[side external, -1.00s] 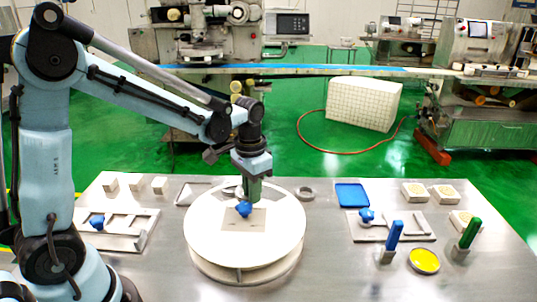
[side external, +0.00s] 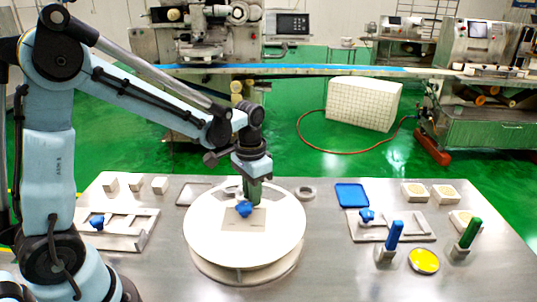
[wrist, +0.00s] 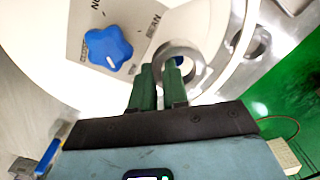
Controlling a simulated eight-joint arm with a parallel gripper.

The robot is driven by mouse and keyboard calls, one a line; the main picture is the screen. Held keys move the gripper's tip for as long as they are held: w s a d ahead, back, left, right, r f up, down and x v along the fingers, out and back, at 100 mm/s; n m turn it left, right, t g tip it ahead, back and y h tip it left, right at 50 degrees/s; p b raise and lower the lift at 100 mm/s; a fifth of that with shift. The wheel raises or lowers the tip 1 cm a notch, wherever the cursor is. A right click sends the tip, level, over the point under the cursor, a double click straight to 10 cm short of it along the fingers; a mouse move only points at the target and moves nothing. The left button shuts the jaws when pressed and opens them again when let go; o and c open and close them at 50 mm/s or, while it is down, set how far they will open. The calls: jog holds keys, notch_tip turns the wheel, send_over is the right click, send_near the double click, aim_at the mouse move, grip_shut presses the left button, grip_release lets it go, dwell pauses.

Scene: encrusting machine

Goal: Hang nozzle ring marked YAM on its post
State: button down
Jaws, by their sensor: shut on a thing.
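My gripper (wrist: 160,72) is shut on a grey metal nozzle ring (wrist: 193,53), which sits at the fingertips in the wrist view. A small blue patch shows through the ring's opening. In the side view my gripper (side external: 254,203) points down over the back right part of the round white turntable (side external: 205,240), just behind a blue star knob (side external: 244,209). The knob also shows in the wrist view (wrist: 108,50), on a grey plate (wrist: 92,20) with dark lettering. One label near the ring looks like YAM, upside down. I cannot tell whether a post is inside the ring.
A blue tray (side external: 352,195), a right plate with a blue knob (side external: 400,230), blue (side external: 394,236) and green (side external: 470,233) upright handles and a yellow dish (side external: 424,261) stand to the right.

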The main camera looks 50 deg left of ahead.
jog(key=shift+w+f, duration=0.1)
jog(key=shift+f, duration=1.05)
dwell(0.3)
jog(key=shift+a+f, duration=0.2)
jog(key=shift+f, duration=0.95)
dwell(0.6)
jog(key=c, duration=1.2)
grip_release()
jog(key=shift+c, duration=1)
jog(key=shift+s+r, duration=0.25)
jog(key=shift+r, duration=1.8)
jog(key=shift+o, duration=0.9)
jog(key=shift+r, duration=0.5)
jog(key=shift+w+d+r, duration=0.1)
jog(key=shift+d+r, duration=0.05)
jog(key=shift+r, duration=1.35)
